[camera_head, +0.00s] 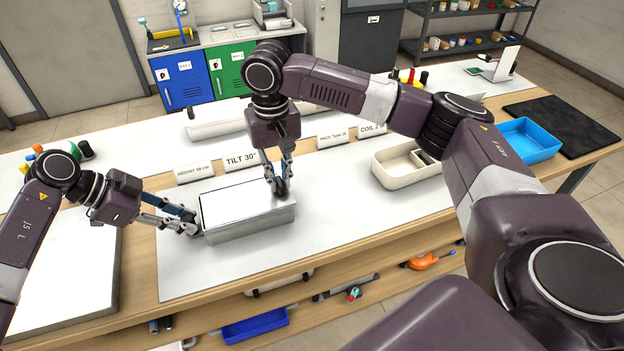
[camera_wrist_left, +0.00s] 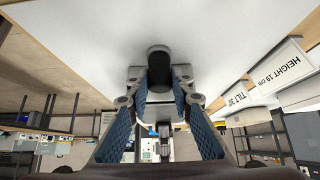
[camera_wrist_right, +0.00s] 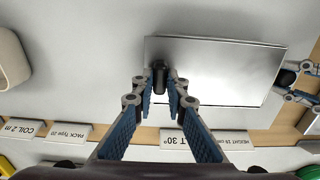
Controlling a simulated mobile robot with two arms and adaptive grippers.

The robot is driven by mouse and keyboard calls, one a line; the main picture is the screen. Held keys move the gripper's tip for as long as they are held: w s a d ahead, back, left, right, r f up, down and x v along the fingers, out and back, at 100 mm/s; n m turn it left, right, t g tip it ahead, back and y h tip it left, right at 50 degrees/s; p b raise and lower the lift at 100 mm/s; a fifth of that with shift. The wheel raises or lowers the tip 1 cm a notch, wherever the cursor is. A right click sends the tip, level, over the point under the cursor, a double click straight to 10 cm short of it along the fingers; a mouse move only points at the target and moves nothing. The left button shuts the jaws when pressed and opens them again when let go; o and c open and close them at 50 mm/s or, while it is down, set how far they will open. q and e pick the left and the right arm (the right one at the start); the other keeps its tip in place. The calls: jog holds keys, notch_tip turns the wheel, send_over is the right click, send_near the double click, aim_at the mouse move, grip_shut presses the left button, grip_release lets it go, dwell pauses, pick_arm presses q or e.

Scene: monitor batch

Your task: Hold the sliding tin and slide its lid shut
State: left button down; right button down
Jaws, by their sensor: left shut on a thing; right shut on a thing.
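The sliding tin (camera_head: 250,226) is a silver-grey box on the white mat, with a flat, shiny lid (camera_head: 235,202) on top. The lid (camera_wrist_right: 215,68) covers most or all of the top in the right wrist view; I cannot tell whether a gap is left. My left gripper (camera_head: 193,226) is shut at the tin's left end, low on its side. In the left wrist view its fingers (camera_wrist_left: 160,78) close around a dark part.
Placards, one reading TILT 30° (camera_head: 241,158), stand behind the tin. The white mat (camera_head: 345,215) is clear right of the tin.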

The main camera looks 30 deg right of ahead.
jog(key=shift+a, duration=0.3)
jog(key=c, duration=1.8)
grip_release()
jog(key=shift+c, duration=0.2)
notch_tip(320, 180, up, 12)
